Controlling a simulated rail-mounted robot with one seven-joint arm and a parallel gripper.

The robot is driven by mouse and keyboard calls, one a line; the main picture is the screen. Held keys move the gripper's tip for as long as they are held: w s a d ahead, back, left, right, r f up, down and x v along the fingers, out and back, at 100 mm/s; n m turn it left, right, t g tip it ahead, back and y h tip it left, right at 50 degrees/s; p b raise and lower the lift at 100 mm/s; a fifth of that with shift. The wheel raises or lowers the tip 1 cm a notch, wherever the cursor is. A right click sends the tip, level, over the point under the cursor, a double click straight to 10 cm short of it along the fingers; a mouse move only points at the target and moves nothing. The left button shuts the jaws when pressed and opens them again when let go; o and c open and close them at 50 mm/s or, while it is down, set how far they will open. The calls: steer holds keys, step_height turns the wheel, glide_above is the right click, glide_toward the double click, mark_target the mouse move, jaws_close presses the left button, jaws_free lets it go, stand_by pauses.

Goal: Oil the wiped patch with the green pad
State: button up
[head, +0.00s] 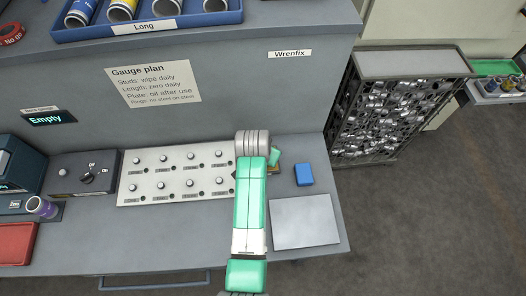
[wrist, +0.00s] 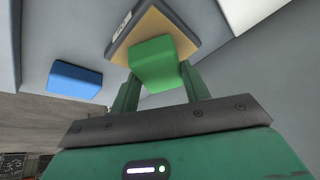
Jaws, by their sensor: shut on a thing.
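My gripper (wrist: 160,85) is shut on the green pad (wrist: 158,62), which sits between its two green fingers. In the head view the green pad (head: 274,156) shows just right of my arm, whose wrist hides most of the gripper. The pad is at a small dark-edged holder with a tan top (wrist: 128,38), partly visible in the head view (head: 273,170); I cannot tell whether they touch. A pale grey plate (head: 305,222) lies flat on the bench at the front right. No distinct wiped patch can be made out on it.
A white panel of several studs (head: 150,185) is left of my arm. A wire-filled rack (head: 395,110) stands beyond the bench's right end.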

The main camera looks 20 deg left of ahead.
steer(key=shift+f, duration=0.55)
stand_by(1.4)
steer(key=shift+r, duration=0.1)
step_height(320, 180, up, 7)
steer(key=p, duration=0.7)
steer(key=shift+r, duration=0.1)
stand_by(0.4)
steer(key=s+d+r+n, duration=0.1)
steer(key=s+d+r, duration=0.15)
steer(key=d, duration=0.65)
steer(key=s+d+r, duration=0.1)
steer(key=d+r, duration=0.2)
steer(key=d, duration=0.5)
steer(key=shift+y, duration=0.3)
steer(key=s+p+v, duration=0.1)
steer(key=p+v, duration=0.4)
steer(key=s+a+f+p+v, duration=0.1)
steer(key=p+v, duration=0.4)
steer(key=s+p+v, duration=0.1)
steer(key=p+v, duration=0.3)
steer(key=v, duration=0.1)
steer(key=shift+s+a+f+p, duration=0.1)
steer(key=shift+a+f+p, duration=0.05)
steer(key=shift+p, duration=0.25)
